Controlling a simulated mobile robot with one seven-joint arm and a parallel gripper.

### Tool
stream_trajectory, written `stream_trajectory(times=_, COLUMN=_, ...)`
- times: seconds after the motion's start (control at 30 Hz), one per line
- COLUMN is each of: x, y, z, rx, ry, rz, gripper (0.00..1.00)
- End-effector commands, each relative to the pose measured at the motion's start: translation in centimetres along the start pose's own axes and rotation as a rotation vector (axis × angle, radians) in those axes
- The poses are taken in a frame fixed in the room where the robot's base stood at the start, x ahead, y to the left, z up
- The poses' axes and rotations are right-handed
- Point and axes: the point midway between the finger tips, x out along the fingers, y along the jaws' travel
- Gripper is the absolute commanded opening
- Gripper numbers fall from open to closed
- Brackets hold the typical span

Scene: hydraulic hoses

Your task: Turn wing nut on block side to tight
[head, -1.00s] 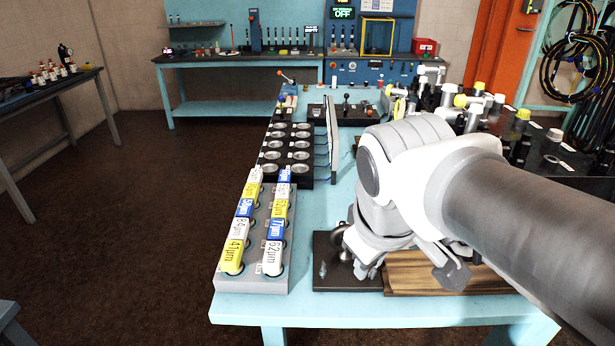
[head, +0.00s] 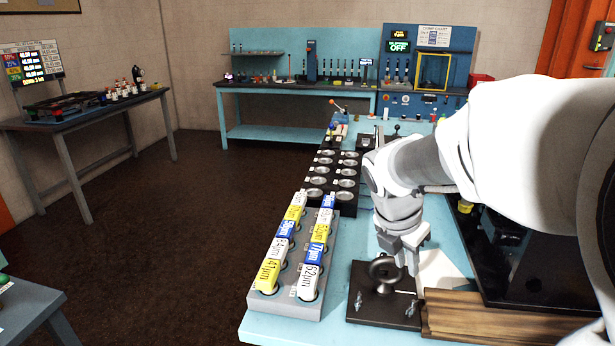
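A dark plate (head: 370,317) lies near the table's front edge. A small metal wing nut (head: 358,301) stands on its left part, and another wing nut (head: 411,308) stands on its right part, beside the wooden board. A dark ring-shaped part (head: 384,272) stands at the back of the plate. My gripper (head: 410,264) points down just behind and right of this ring, apart from both wing nuts. Its fingers are seen partly from the side, so the gap between them is unclear. The turn state of the nuts is too small to tell.
A grey block (head: 268,304) with rows of labelled yellow, white and blue pieces stands left of the plate. The wooden board (head: 480,318) lies right of it. A black tray with round cups (head: 347,196) is behind. A white sheet (head: 440,268) lies behind the board.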

Motion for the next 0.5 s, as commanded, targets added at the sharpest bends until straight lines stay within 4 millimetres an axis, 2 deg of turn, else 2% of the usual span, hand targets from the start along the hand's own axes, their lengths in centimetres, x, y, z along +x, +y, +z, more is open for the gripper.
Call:
stream_trajectory(times=0.17, x=1.9, y=0.0, z=0.0, rx=-0.007, ry=0.002, rz=-0.002, gripper=0.23)
stream_trajectory(times=0.5, x=9.3, y=0.0, z=-0.2, rx=-0.007, ry=0.005, rz=-0.001, gripper=0.23)
